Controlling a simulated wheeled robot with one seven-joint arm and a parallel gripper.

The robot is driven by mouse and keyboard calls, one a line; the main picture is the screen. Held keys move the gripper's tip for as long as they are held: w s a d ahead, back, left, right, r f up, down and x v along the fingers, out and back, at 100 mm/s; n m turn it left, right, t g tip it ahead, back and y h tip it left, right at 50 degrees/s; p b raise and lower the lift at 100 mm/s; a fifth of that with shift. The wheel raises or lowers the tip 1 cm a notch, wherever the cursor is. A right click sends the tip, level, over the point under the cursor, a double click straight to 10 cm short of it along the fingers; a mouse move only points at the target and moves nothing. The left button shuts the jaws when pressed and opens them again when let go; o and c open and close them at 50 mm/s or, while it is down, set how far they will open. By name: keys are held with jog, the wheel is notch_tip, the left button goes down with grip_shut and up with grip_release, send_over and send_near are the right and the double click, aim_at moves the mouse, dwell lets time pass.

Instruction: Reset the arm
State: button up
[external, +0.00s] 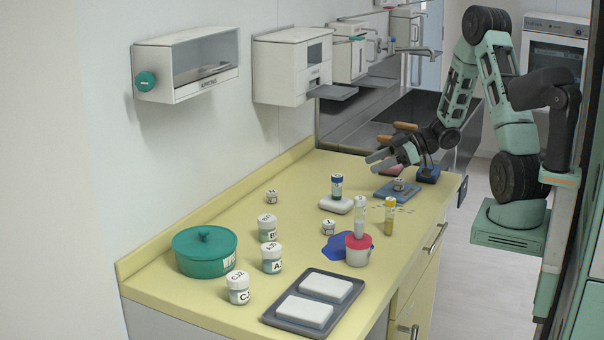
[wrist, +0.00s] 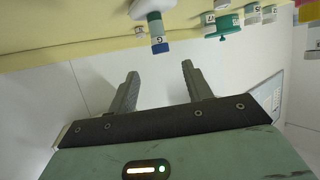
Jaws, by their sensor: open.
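My gripper (external: 374,161) is above the far part of the yellow counter (external: 220,300) in the external view, with its fingers pointing left. In the wrist view my gripper (wrist: 160,66) has its two dark fingers spread wide with nothing between them. My arm bends down to it from the right. A vial with a blue cap (external: 337,181) stands on a white block (external: 336,205) nearer the camera. That vial also shows in the wrist view (wrist: 157,30), beyond the fingers and apart from them.
A blue tray (external: 385,195) with a small jar lies below and right of my gripper. A red-lidded cup (external: 358,256), a yellow vial (external: 390,216), several white jars, a green pot (external: 190,262) and a grey tray (external: 275,319) stand nearer. Dispensers (external: 290,68) hang on the wall.

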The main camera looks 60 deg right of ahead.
jog(key=w+a+r+m+g+h+p, duration=0.1)
jog(key=w+a+r+g+h, duration=0.15)
jog(key=a, duration=0.35)
jog(key=w+a+r+m+g+h+p, duration=0.1)
jog(key=a+g+h, duration=0.1)
jog(key=a+h, duration=0.35)
jog(key=s+a+n+g+b, duration=0.1)
jog(key=s+a+g, duration=0.2)
jog(key=s+a, duration=0.8)
jog(key=s+a+n+g+y+b, duration=0.1)
jog(key=s+a+g, duration=0.2)
jog(key=s+a, duration=0.8)
jog(key=s, duration=0.5)
jog(key=shift+f+n+g, duration=0.35)
jog(key=shift+f+n, duration=0.05)
